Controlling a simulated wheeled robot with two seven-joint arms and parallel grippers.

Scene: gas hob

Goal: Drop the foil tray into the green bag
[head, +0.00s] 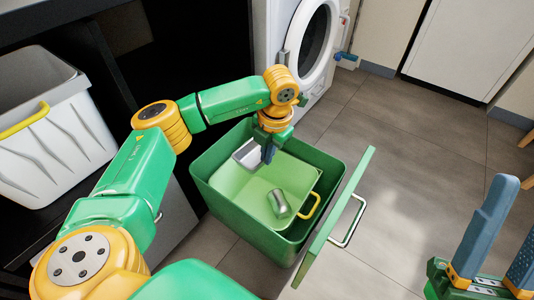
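The foil tray (245,155) is a small silver-grey tray, tilted, above the back left part of the light green bag (240,190). My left gripper (268,153) points down over the bag, with its dark blue fingers close together at the tray's right edge, and appears shut on it. The fingertips are partly hidden. The bag has a yellow handle and sits inside a dark green pull-out drawer (215,198). My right gripper (508,228) is at the lower right, empty, with its fingers apart.
A silver can (279,204) lies in the green bag. The drawer's front panel (340,215) stands out to the right with a metal handle. A white bin (50,130) with a yellow handle is at left. A washing machine (290,50) stands behind.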

